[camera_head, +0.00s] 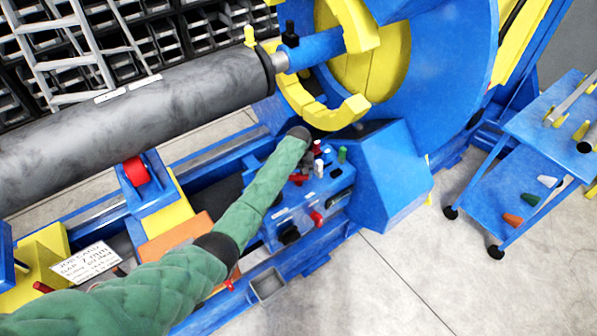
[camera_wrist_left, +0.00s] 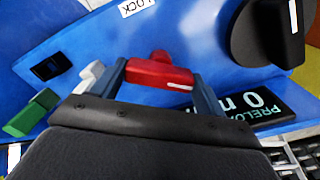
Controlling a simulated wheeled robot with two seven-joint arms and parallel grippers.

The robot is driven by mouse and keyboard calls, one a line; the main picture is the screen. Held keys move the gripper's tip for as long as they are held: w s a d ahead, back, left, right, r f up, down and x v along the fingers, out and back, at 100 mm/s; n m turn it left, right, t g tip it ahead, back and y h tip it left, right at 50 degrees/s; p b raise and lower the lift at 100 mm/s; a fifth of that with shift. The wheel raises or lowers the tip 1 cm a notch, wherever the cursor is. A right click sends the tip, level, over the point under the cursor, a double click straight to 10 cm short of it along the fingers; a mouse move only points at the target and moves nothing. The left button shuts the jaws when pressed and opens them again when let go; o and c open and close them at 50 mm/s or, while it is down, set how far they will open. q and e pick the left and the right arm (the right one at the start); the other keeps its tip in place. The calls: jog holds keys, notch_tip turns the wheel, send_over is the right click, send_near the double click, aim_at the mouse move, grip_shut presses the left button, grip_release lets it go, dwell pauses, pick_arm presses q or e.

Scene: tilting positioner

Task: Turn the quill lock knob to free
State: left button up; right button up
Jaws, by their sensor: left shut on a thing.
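The red quill lock knob (camera_wrist_left: 160,72) is a bar-shaped handle on a blue panel, below a white label reading LOCK (camera_wrist_left: 136,7). Its bar lies nearly crosswise in the left wrist view, with a white mark toward its right end. My left gripper (camera_wrist_left: 161,80) has one finger at each end of the bar and is shut on it. In the head view my left gripper (camera_head: 307,164) is small and dark over the blue control panel (camera_head: 300,203), and the knob is hard to make out there. My right gripper is out of view.
Beside the knob are a white lever (camera_wrist_left: 89,76), a green lever (camera_wrist_left: 31,112), a large black knob (camera_wrist_left: 262,42) and a display reading PRELOAD (camera_wrist_left: 250,108). A large grey roll (camera_head: 130,115) lies behind my arm. A blue cart (camera_head: 540,150) stands right; floor between is clear.

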pick_arm(q)
jog(key=shift+r+n+p, duration=0.15)
jog(key=shift+n+p, duration=0.2)
jog(key=shift+n, duration=0.65)
jog(key=shift+n+p, duration=0.3)
jog(key=shift+n, duration=0.5)
jog(key=shift+n+p, duration=0.4)
jog(key=shift+n, duration=1.2)
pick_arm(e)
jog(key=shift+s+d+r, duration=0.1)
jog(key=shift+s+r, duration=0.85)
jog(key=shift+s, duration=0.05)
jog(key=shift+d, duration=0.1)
pick_arm(q)
jog(key=o, duration=1)
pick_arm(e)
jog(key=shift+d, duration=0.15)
